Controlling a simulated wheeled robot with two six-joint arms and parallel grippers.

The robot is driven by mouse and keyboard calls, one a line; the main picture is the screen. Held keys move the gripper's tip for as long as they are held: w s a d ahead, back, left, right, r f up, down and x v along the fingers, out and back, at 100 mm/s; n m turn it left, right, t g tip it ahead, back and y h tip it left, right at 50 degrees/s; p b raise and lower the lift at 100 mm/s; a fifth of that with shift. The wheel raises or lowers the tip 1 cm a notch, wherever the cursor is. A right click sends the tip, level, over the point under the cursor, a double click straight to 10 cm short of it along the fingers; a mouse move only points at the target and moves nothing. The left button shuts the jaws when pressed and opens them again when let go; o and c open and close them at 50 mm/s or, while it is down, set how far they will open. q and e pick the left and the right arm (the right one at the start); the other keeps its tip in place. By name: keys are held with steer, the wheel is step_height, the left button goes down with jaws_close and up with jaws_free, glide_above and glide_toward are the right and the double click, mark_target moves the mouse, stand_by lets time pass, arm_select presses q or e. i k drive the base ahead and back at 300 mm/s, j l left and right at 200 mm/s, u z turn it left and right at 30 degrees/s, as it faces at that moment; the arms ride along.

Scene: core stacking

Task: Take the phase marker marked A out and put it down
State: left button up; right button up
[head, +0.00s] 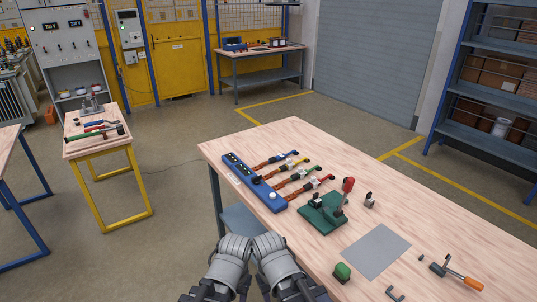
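A blue block (254,183) with a row of small round parts lies along the left of the wooden workbench. Several short cables (283,173) run from it to the right, with coloured ends and small pale pieces on them. A phase marker marked A cannot be picked out, since any letters are too small to read. My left gripper (236,244) and my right gripper (267,242) are side by side at the bottom middle, by the bench's near left edge. Both are apart from the block and cables. Their fingertips are too unclear to judge.
A green fixture (322,215) with a red-handled lever stands right of the cables. A grey mat (376,251) lies bare nearer me. A green-topped piece (342,271) and an orange-handled tool (462,276) lie near the mat. The bench's (440,222) far right is clear.

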mark_target(288, 162)
steer(key=i+j, duration=0.65)
steer(key=j, duration=0.15)
steer(key=i+j, duration=0.7)
steer(key=i+j+z, duration=0.15)
steer(key=j+z, duration=0.3)
steer(key=z, duration=2)
